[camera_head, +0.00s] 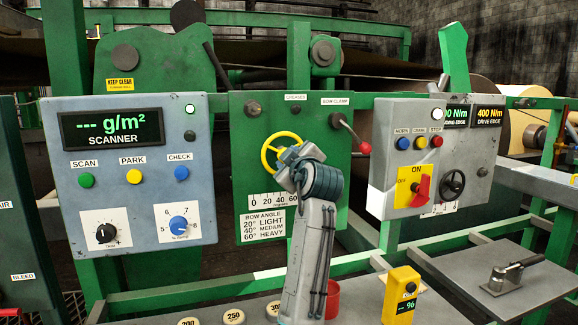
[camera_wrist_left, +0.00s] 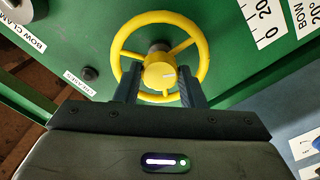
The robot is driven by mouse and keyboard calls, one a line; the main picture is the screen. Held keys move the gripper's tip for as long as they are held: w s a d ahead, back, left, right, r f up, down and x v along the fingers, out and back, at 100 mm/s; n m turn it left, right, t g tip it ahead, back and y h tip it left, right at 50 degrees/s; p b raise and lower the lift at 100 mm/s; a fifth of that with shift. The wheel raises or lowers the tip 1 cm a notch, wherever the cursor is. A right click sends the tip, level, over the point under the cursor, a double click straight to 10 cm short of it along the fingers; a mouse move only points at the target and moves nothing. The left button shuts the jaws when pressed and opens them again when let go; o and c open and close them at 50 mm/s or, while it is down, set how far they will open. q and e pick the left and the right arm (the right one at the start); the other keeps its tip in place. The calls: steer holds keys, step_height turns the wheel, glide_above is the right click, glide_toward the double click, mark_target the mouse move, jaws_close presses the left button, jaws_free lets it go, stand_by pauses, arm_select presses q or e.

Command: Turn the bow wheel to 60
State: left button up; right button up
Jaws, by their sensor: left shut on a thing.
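The yellow bow wheel (camera_head: 265,152) is on the green centre panel, partly hidden by my left gripper (camera_head: 288,156). In the left wrist view, the wheel (camera_wrist_left: 159,76) shows its rim, spokes and round hub. There my left gripper's (camera_wrist_left: 159,90) dark fingers stand on either side of the hub, shut on the wheel. The bow angle scale (camera_head: 272,200), marked 0, 20, 40, 60, is below the wheel. I cannot make out a pointer on it. My right gripper is not in view.
A red-knobbed bow clamp lever (camera_head: 353,135) sticks out right of the wheel. The scanner box (camera_head: 70,192) is at left. A grey control box (camera_head: 378,178) with a red switch (camera_head: 421,188) is at right. A yellow handheld device (camera_head: 401,290) and a red cup (camera_head: 333,298) are in front.

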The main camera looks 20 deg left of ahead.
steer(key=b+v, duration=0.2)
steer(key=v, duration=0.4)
arm_select(q)
steer(key=shift+r+n+b, duration=0.15)
steer(key=shift+n+b, duration=0.7)
steer(key=shift+n, duration=3.5)
steer(key=shift+r+n+b, duration=0.1)
steer(key=shift+n+b, duration=0.75)
steer(key=shift+n, duration=3.5)
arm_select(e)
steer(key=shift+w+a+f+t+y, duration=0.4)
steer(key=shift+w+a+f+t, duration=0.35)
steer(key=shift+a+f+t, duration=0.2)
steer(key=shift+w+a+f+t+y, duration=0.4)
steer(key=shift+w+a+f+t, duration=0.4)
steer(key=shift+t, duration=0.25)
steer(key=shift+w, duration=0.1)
arm_select(q)
steer(key=o, duration=1)
steer(key=shift+f, duration=0.1)
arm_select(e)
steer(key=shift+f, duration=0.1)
